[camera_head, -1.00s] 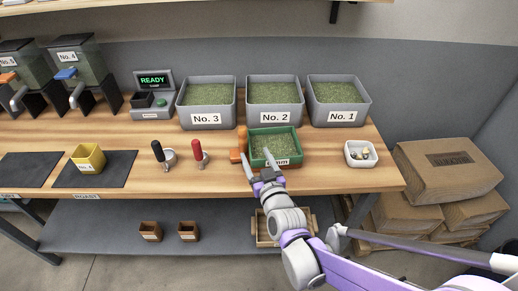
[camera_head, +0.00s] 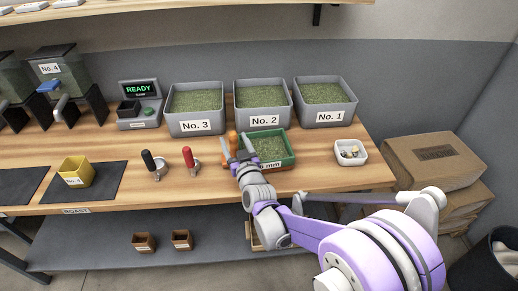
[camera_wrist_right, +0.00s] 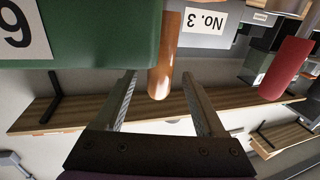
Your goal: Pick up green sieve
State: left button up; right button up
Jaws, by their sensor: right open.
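The green sieve (camera_head: 288,160) is a rectangular green tray of green beans on the wooden table, in front of the grey bins. Its short orange handle (camera_head: 233,140) sticks out at the left. My right gripper (camera_head: 236,150) is open at the handle. In the right wrist view the orange handle (camera_wrist_right: 162,60) appears between the two open fingers (camera_wrist_right: 159,78), and the green wall (camera_wrist_right: 90,35) fills the upper left. Neither finger visibly presses on the handle; the exact depth is unclear. My left gripper is not in view.
Grey bins No. 3 (camera_head: 197,127), No. 2 (camera_head: 264,121) and No. 1 (camera_head: 325,116) stand behind. A black-handled tool (camera_head: 148,160) and a red-handled one (camera_head: 188,156) stand to the left. A small white dish (camera_head: 351,161) is to the right. Bare table lies in front.

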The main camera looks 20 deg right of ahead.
jog(key=shift+w, duration=0.8)
grip_shut()
